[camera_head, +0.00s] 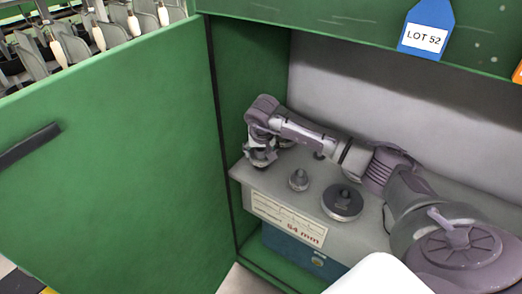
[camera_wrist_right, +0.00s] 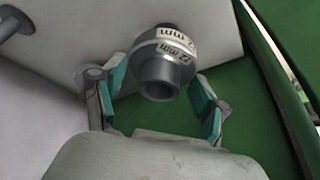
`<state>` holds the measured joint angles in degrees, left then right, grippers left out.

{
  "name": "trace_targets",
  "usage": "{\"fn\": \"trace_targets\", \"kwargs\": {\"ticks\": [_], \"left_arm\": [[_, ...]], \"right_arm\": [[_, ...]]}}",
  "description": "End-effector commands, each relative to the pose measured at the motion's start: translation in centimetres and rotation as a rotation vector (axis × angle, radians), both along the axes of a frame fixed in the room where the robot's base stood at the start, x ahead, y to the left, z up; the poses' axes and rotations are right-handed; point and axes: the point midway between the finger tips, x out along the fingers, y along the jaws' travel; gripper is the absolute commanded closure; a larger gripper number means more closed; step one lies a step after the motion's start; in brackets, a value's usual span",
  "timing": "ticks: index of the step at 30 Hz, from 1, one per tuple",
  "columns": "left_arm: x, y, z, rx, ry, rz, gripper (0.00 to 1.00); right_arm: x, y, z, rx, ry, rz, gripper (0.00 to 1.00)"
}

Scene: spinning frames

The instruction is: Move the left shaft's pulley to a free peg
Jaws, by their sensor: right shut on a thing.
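My right gripper (camera_head: 262,160) is at the left end of the grey ledge inside the green cabinet. In the right wrist view its teal-padded fingers (camera_wrist_right: 160,88) are on both sides of a grey stepped pulley (camera_wrist_right: 160,72) marked "22 mm", and it is shut on this pulley. The head view mostly hides that pulley behind the gripper. A small grey stepped piece (camera_head: 299,181) and a wide dark pulley (camera_head: 342,202) stand on the ledge to the right. A short peg (camera_head: 320,155) shows behind them, partly under my arm. My left gripper is not in view.
The open green door (camera_head: 120,170) fills the left. The ledge (camera_head: 275,187) carries a label reading "54 mm" (camera_head: 290,219) on its front, above a blue box (camera_head: 290,252). A blue "LOT 52" tag (camera_head: 427,28) hangs on the upper beam. A grey wall stands behind.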

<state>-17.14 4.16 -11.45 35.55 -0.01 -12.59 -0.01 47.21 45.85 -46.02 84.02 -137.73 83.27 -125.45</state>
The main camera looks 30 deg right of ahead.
Motion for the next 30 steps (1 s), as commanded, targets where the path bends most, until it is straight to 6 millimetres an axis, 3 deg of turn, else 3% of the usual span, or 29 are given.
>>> {"fn": "trace_targets", "kwargs": {"ticks": [11, 30], "left_arm": [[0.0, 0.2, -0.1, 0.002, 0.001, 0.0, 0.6], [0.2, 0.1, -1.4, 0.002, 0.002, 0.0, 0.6]], "right_arm": [[0.0, 0.0, 0.0, -0.001, -0.002, -0.001, 0.7], [0.0, 0.0, -1.9, -0.001, -0.002, -0.001, 0.7]]}}
